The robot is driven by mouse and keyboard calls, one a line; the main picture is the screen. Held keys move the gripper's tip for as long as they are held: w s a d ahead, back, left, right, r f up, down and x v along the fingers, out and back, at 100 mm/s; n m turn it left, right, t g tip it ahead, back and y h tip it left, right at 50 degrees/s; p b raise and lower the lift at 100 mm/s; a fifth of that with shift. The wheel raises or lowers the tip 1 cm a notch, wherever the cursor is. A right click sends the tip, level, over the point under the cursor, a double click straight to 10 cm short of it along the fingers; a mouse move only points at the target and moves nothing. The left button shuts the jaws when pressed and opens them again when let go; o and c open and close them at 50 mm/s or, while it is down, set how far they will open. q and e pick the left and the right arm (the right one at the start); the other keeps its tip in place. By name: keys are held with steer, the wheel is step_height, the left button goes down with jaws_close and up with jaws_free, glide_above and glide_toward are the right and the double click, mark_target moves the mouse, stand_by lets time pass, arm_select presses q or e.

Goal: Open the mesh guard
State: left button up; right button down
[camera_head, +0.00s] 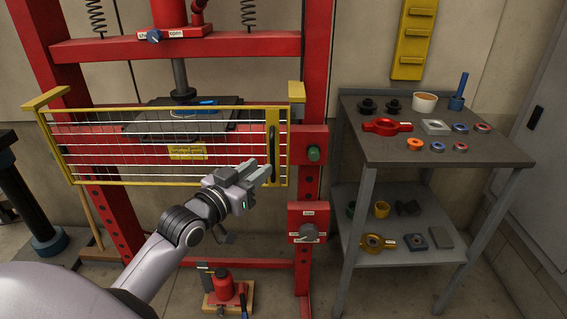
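The mesh guard (100,128) is a yellow-framed panel with thin pale bars. It stands across the front of the red press frame (315,90), and its right edge is near the right post. A dark vertical handle (272,150) sits at its right end. My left gripper (262,173) is in front of the guard's lower right, its fingers pointing at the lower part of the handle. The view does not show whether it touches the handle. A gap between its fingers is hard to make out. My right gripper is out of view.
A grey shelf table (490,155) with rings, blocks and a white cup stands at the right. A red control box (308,222) with a knob is on the right post. A red bottle jack (224,287) stands on the floor below.

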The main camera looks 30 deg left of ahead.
mark_target(271, 159)
arm_select(q)
steer(key=shift+w+d, duration=0.1)
steer(key=shift+w, duration=3)
steer(key=shift+c, duration=0.3)
jaws_close()
